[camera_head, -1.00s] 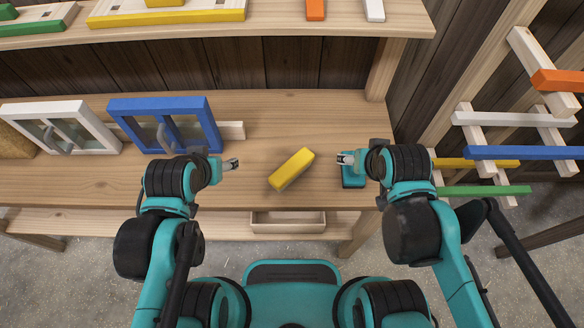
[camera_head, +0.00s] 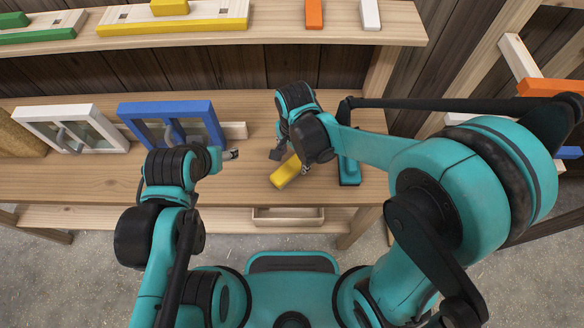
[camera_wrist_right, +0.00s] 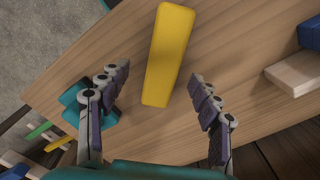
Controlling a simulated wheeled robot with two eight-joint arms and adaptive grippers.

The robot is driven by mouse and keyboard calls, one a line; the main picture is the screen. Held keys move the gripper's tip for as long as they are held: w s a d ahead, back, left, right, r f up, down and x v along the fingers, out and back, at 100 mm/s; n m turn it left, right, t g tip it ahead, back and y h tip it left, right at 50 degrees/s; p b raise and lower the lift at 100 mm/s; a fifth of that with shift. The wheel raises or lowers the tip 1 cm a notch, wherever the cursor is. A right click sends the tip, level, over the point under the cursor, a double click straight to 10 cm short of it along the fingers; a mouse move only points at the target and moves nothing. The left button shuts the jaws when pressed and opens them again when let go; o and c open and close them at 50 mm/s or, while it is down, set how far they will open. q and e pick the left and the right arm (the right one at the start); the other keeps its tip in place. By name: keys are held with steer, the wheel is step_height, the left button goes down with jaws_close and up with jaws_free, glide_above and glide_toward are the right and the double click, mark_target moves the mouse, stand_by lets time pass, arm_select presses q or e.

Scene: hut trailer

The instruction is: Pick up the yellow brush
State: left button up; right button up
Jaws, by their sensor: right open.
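The yellow brush (camera_head: 285,173) lies on the wooden workbench, partly hidden by my right gripper in the head view. It looks like a plain yellow block; its underside is not visible. My right gripper (camera_head: 291,160) is above the brush, pointing down. In the right wrist view, the right gripper (camera_wrist_right: 162,77) is open, with one finger on each side of the yellow brush (camera_wrist_right: 168,55) and visible gaps. The brush extends beyond the fingertips. My left gripper (camera_head: 232,154) is left of the brush, above the bench; its finger opening is too small to tell.
A teal and black tool (camera_head: 349,172) stands just right of the brush. A blue-framed window (camera_head: 166,108) and a white-framed window (camera_head: 72,107) stand on the bench at left. A shelf (camera_head: 290,31) crosses above the bench.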

mark_target(292, 165)
steer(key=f, duration=0.1)
steer(key=f+b, duration=0.1)
steer(key=f, duration=0.3)
steer(key=shift+w+a+f+b, duration=0.1)
steer(key=shift+w+a+b, duration=0.05)
steer(key=shift+a+b, duration=0.15)
steer(key=c, duration=1.4)
steer(key=shift+o, duration=0.2)
step_height(292, 165, up, 5)
steer(key=shift+f+p, duration=0.1)
steer(key=shift+p, duration=0.85)
steer(key=s+d+r+p, duration=0.2)
steer(key=s+d+r, duration=0.4)
steer(key=d, duration=0.4)
steer(key=shift+r+p, duration=0.2)
steer(key=shift+p, duration=0.2)
